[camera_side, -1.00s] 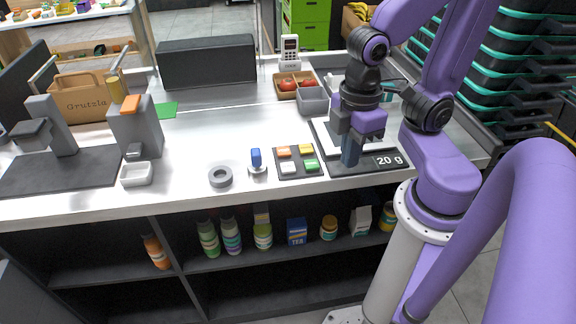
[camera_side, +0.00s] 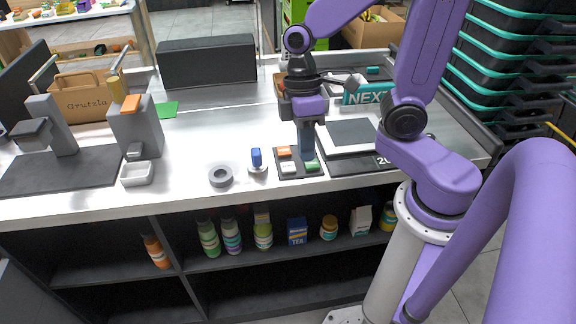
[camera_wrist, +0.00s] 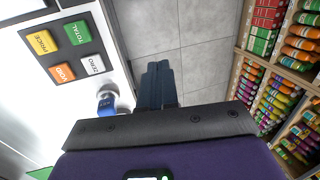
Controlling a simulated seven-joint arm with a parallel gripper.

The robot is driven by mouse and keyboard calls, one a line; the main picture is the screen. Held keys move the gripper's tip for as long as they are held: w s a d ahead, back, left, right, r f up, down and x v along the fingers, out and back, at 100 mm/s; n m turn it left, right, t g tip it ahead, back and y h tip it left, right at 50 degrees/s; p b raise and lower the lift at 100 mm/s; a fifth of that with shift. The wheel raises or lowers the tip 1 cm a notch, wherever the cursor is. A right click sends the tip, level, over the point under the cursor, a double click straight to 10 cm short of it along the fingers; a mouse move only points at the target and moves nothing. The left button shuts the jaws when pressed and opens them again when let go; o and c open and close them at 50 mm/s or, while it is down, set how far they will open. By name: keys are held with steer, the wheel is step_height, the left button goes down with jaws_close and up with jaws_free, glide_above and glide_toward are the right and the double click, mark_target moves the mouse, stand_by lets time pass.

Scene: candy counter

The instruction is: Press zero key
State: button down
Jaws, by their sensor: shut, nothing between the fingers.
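The white ZERO key (camera_side: 287,167) is on the front left of the dark keypad (camera_side: 299,175) on the counter. In the wrist view the ZERO key (camera_wrist: 94,64) reads clearly, beside the orange VOID key (camera_wrist: 62,73), the green TOTAL key (camera_wrist: 77,33) and the yellow PRICE key (camera_wrist: 42,42). My gripper (camera_side: 307,152) is shut and empty, pointing down over the back right of the keypad in the side view. It hides the yellow key there. In the wrist view my gripper (camera_wrist: 159,72) appears to the right of the keypad. I cannot tell whether it touches anything.
A blue-handled stamp (camera_side: 256,158) stands just left of the keypad, and a grey ring (camera_side: 220,177) lies farther left. The scale (camera_side: 352,136) is right of the keypad. A NEXT sign (camera_side: 367,95) lies behind it.

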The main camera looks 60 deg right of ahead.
steer(key=shift+w+m+y, duration=0.7)
steer(key=shift+w+y, duration=0.1)
steer(key=shift+w, duration=0.8)
steer(key=m+t+y, duration=0.4)
steer(key=m+t, duration=0.3)
steer(key=t, duration=0.1)
glide_above(292, 165)
steer(key=shift+f, duration=0.4)
steer(key=shift+f, duration=0.15)
steer(key=shift+f, duration=4.25)
steer(key=shift+f, duration=0.1)
